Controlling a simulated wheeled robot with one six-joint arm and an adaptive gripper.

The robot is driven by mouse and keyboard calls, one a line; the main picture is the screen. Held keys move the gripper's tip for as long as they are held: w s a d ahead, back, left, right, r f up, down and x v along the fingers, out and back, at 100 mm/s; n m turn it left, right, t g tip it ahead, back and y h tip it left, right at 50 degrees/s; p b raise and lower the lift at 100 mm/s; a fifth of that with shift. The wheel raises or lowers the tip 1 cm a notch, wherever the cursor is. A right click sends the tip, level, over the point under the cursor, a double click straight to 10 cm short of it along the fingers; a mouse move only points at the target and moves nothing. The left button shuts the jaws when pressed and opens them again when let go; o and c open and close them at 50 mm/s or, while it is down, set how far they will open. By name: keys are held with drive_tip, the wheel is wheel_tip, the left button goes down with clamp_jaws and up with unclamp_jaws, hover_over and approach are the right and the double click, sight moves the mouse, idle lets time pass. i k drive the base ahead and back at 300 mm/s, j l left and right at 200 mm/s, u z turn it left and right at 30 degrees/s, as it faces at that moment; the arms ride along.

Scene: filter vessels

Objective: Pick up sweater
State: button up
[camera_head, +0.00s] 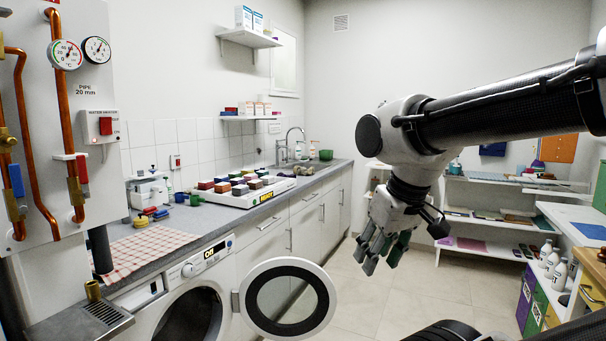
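I cannot pick out a sweater in the head view. My gripper (383,260) hangs in the air right of the middle, fingers pointing down, over the floor and apart from the counter. No held thing shows at its fingertips. The angle does not show clearly whether the fingers are apart. A white washing machine (165,291) stands at the lower left with its round door (328,303) swung open. The inside of its drum is dark, and I cannot tell what is in it.
The counter (222,217) along the left bears a red-checked cloth (140,252), a tray (240,201) of coloured blocks and a sink tap (289,142). Shelves (470,213) and white bottles (552,262) stand at right. The middle floor (350,285) is clear.

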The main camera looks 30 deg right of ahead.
sight(297, 169)
drive_tip(key=i+l+z, duration=0.95)
drive_tip(key=i+z, duration=0.65)
drive_tip(key=i, duration=0.2)
drive_tip(key=i+u, duration=0.15)
drive_tip(key=i, duration=0.45)
drive_tip(key=i+l+u, duration=0.1)
drive_tip(key=i, duration=0.5)
drive_tip(key=i+l+u, duration=0.15)
drive_tip(key=i, duration=0.4)
drive_tip(key=i+u, duration=0.3)
drive_tip(key=i, duration=0.25)
drive_tip(key=i+l+u, duration=0.1)
drive_tip(key=i+u, duration=0.25)
drive_tip(key=i, duration=0.2)
drive_tip(key=i+u, duration=0.3)
drive_tip(key=u, duration=0.15)
drive_tip(key=i+u, duration=0.3)
drive_tip(key=u, duration=0.15)
drive_tip(key=i+l+u, duration=0.15)
drive_tip(key=u, duration=0.25)
drive_tip(key=i+l+u, duration=0.3)
drive_tip(key=u, duration=0.15)
drive_tip(key=i, duration=0.05)
